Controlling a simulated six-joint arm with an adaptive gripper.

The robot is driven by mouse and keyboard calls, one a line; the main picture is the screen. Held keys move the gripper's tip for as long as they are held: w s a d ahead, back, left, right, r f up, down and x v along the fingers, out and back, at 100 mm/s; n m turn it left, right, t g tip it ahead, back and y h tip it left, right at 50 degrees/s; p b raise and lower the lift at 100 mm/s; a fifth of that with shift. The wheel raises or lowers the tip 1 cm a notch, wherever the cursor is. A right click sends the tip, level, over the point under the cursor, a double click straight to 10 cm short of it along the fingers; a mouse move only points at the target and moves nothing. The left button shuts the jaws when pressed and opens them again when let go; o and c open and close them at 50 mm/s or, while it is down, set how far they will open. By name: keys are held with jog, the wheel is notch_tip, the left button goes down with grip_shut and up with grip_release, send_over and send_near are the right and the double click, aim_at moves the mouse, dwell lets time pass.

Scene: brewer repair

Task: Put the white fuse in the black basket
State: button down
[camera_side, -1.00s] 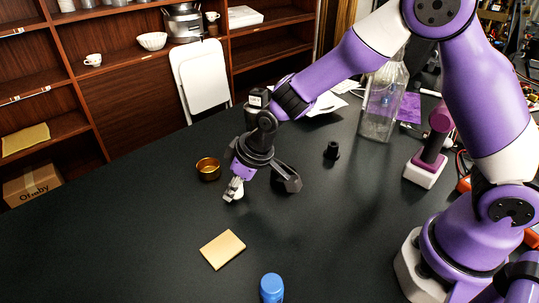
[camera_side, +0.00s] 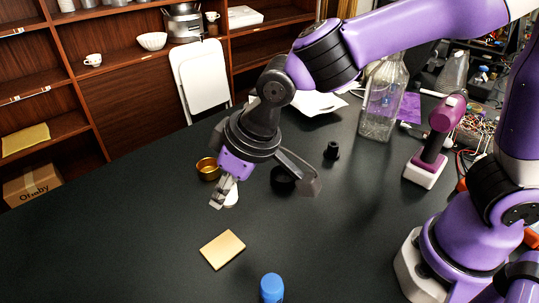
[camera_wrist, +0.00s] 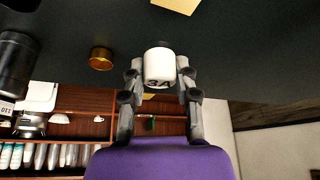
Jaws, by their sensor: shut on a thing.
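The white fuse (camera_wrist: 158,66) is a short white cylinder with a dark marking on its side. In the wrist view it sits between the two fingers of my gripper (camera_wrist: 160,76), which is shut on it. In the side view my gripper (camera_side: 222,190) hangs tilted over the table, and the fuse (camera_side: 232,196) shows partly behind the fingers. A round black object (camera_side: 283,180), possibly the black basket, is on the table to the right of my gripper. It is partly hidden by the part sticking out from my wrist.
A gold cup (camera_side: 207,169) stands close behind my gripper. A tan block (camera_side: 223,249) and a blue-capped thing (camera_side: 271,288) are nearer. A small black part (camera_side: 332,151), a clear bottle (camera_side: 381,100) and a purple tool (camera_side: 435,140) stand right. The table's left is clear.

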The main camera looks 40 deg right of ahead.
jog(key=shift+s+a+r, duration=0.35)
jog(key=shift+s+a, duration=0.05)
jog(key=shift+s, duration=0.05)
jog(key=w+d+m+h, duration=0.2)
jog(key=w+d+m, duration=0.15)
jog(key=d, duration=0.35)
jog(key=m+h, duration=0.2)
jog(key=m, duration=0.5)
send_over(283, 178)
jog(key=shift+s+a+f, duration=0.15)
jog(key=shift+f, duration=1.1)
jog(key=shift+s+a+f, duration=0.1)
jog(key=shift+f, duration=1.2)
jog(key=shift+s+a+f, duration=0.15)
jog(key=shift+f, duration=1.1)
jog(key=c, duration=0.5)
grip_release()
